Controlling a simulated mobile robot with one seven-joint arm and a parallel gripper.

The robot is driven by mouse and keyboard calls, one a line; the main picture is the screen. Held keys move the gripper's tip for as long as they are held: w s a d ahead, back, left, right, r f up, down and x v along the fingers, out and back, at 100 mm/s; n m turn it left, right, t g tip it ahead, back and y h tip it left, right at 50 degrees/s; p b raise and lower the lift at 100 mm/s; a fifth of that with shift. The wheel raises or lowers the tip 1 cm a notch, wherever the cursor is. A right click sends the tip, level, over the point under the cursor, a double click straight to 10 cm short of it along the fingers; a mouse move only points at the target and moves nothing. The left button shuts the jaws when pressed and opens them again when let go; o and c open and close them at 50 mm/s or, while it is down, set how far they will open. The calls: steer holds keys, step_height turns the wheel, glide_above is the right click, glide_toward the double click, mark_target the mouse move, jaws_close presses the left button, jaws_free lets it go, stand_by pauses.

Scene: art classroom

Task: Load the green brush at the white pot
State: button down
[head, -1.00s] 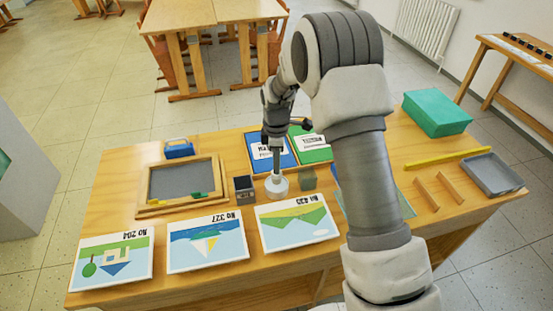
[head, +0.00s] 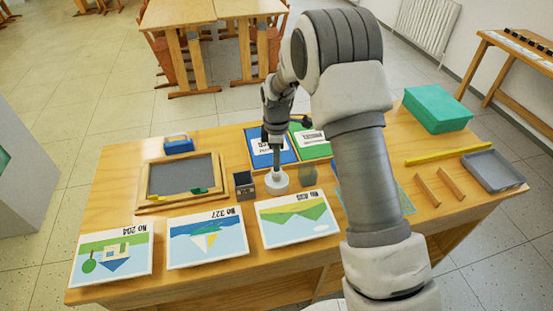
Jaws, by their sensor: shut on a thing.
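My gripper (head: 275,143) is shut on a slim upright brush (head: 277,164), at the middle of the table. The brush looks grey from here, and I cannot make out a green part. Its lower end reaches down to the white pot (head: 275,187), a small round pot standing on the table. The brush tip is hidden at or inside the pot's mouth, so I cannot tell whether it touches the bottom. My gripper is above the pot.
A dark box (head: 244,186) stands close left of the pot and a greenish glass jar (head: 308,175) close right. Picture cards, including one with green hills (head: 297,219), lie in front. Blue (head: 270,159) and green (head: 316,151) panels lie behind. A framed grey board (head: 150,206) is at left.

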steer(key=shift+f+b, duration=0.35)
steer(key=shift+f, duration=0.15)
stand_by(1.2)
steer(key=shift+r+p, duration=2.1)
steer(key=shift+r, duration=1.45)
